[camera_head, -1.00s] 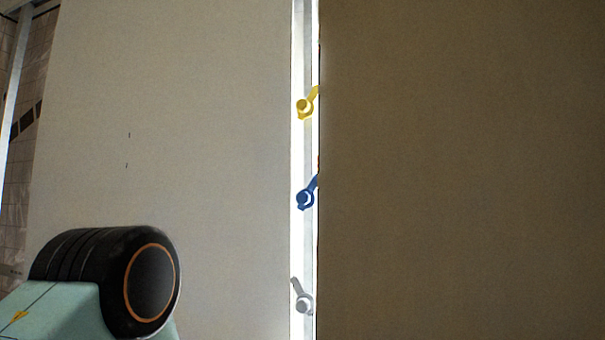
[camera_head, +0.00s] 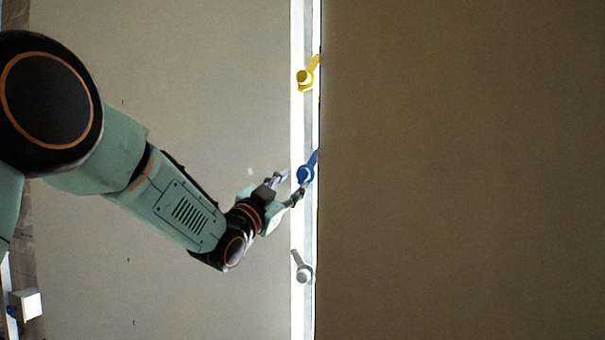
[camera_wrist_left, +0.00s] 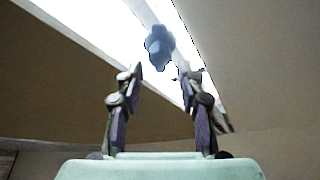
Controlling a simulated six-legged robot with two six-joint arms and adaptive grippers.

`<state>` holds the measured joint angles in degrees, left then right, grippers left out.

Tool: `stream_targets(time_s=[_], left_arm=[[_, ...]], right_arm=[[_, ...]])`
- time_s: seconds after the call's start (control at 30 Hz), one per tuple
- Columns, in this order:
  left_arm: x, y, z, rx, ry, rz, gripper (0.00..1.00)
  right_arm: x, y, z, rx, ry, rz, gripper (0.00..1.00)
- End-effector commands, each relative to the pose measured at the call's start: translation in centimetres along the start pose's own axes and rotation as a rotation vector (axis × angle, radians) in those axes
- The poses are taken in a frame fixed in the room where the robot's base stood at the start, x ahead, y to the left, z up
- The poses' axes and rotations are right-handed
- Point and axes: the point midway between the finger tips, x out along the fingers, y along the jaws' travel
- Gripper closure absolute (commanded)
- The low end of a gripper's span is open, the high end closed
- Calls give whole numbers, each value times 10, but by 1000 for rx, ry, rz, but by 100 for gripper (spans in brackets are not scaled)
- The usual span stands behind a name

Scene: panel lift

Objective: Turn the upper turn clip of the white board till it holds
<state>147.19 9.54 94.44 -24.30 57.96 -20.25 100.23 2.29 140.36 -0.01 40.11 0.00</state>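Three turn clips sit on a bright white upright strip (camera_head: 308,225) between two large panels. The yellow clip (camera_head: 305,78) is highest, with its arm pointing up and right. The blue clip (camera_head: 305,174) is in the middle, its arm also up and right toward the right panel's edge. The grey clip (camera_head: 304,273) is lowest, its arm pointing up and left. My left gripper (camera_head: 289,187) is open and empty, just left of the blue clip. In the left wrist view the gripper (camera_wrist_left: 160,85) has its fingers apart, with the blue clip (camera_wrist_left: 159,46) beyond them. Contact cannot be told.
A pale panel (camera_head: 200,90) fills the left side and a darker brown panel (camera_head: 460,170) the right. I cannot tell which is the white board. A small white block (camera_head: 25,304) shows at lower left. The space before the right panel is clear.

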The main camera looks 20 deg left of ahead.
Motion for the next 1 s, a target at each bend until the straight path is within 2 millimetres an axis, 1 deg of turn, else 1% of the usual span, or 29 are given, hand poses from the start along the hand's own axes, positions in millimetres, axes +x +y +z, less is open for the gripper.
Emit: stream_targets(time_s=[0.03,0.2,0.4,0.6,0.87,1.0], left_arm=[[9,0,-2,1,-1,2,62],[33,0,-2,0,-1,2,62],[53,0,-1,-2,-3,2,62],[60,0,0,-4,-2,1,62],[60,0,0,-4,-3,1,62],[60,0,0,-4,-3,1,74]], right_arm=[[-6,0,0,0,0,0,100],[-16,0,0,0,0,0,100],[-24,0,0,0,0,0,100],[-26,0,0,0,0,0,100],[-25,0,0,0,1,0,100],[-25,0,0,0,0,0,100]])
